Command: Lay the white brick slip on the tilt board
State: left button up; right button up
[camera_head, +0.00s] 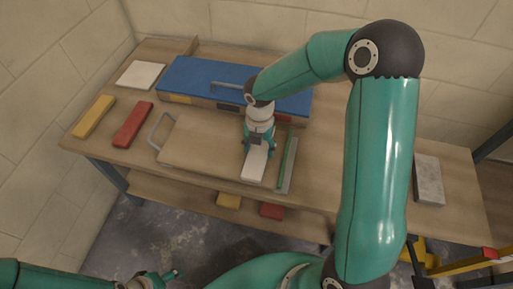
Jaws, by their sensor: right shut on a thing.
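The white brick slip (255,164) is in my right gripper (259,145), which is shut on its far part. Its near part sticks out towards the table's front edge. The slip is over the right part of a wooden board (205,143), which looks like the tilt board. I cannot tell if the slip touches the board. The board has a grey loop handle (155,134) at its left side. My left gripper (168,277) is low at the bottom edge, away from the table, and its opening is unclear.
A blue-topped box (205,76) stands behind the board. A yellow slip (94,117), a red slip (133,124) and a white tile (140,75) lie at left. A green-and-grey strip (287,165) is right of the board. A grey block (428,180) lies far right.

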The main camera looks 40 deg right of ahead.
jog(key=shift+f, duration=0.1)
jog(key=o, duration=1.6)
